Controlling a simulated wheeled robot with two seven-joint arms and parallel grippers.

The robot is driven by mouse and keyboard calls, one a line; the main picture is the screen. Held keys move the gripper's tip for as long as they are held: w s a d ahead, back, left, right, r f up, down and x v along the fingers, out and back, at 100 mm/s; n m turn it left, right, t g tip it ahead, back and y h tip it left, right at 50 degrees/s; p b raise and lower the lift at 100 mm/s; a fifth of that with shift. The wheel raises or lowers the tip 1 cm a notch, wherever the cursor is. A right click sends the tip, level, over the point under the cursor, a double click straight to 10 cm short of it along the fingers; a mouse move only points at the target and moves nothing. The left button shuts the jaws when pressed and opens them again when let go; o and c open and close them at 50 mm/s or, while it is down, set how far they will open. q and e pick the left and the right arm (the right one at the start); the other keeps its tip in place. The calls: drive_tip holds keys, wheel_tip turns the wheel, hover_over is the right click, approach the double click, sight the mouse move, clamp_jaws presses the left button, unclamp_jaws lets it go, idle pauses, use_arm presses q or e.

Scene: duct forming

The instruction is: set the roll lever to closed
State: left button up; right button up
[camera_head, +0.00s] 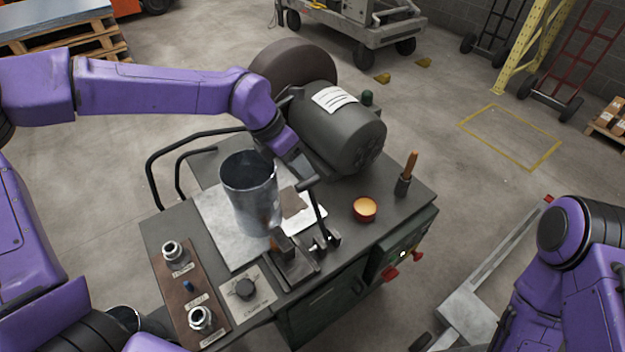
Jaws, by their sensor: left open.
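A black lever (320,215) with a short crossbar handle stands up from the front part of the dark machine bench (420,200). I see no label on it, so I cannot tell for sure that it is the roll lever. My left gripper (300,168) reaches in from the left, just behind and above the crossbar. It is open, its fingers are small and partly hidden, and I cannot tell whether they touch the lever. A metal duct cylinder (250,205) stands upright left of the lever. My right arm shows at the lower right, but its gripper is out of view.
A dark motor drum (340,128) sits behind the lever. An orange-handled stick (408,170) and an orange bowl (365,208) are to the right. Fittings on a brown board (187,290) and a dial plate (246,291) are at the front left. A black rail (160,165) edges the bench.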

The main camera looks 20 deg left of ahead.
sight(312, 182)
use_arm(q)
drive_tip(key=p+x, duration=0.1)
drive_tip(key=x, duration=0.7)
drive_tip(key=shift+r, duration=0.1)
clamp_jaws()
